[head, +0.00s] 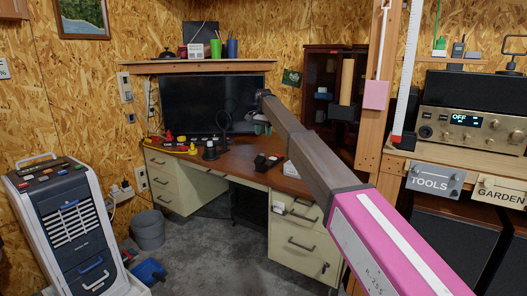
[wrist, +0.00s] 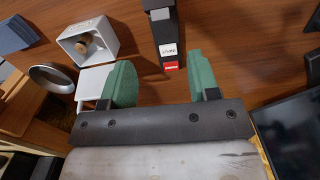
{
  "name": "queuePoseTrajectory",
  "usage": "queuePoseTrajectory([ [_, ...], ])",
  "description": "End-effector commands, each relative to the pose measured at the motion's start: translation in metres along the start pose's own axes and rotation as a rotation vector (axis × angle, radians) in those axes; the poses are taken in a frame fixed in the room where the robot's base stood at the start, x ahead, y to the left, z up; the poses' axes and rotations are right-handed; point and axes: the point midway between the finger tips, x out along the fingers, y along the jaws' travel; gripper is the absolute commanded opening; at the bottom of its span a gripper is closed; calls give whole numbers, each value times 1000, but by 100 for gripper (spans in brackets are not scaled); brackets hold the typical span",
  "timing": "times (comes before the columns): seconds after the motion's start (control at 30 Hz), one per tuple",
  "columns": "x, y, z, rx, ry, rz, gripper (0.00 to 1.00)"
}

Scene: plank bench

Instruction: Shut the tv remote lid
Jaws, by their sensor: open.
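A dark elongated object (wrist: 166,32) with a white label and a red end lies on the brown desk top in the wrist view. It may be the tv remote, but its lid cannot be told apart clearly. A small dark object with a red part (head: 266,162) on the desk in the head view may be the same thing. My gripper (wrist: 158,60) is open and empty, its two green fingers on either side of the line of the dark object, whose red end lies between them in the picture. In the head view my gripper (head: 257,126) hangs above the desk.
The desk (head: 232,163) holds a black screen (head: 205,105) at the back, and red and yellow items (head: 180,145).

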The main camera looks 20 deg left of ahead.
Motion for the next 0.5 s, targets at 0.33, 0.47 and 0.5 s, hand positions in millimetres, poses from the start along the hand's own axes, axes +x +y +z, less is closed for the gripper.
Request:
queuePoseTrajectory([
  [0.33,21,0,1,-1,23,1,55],
  [0.47,41,0,1,-1,23,0,55],
  [0.5,48,0,1,-1,22,1,55],
])
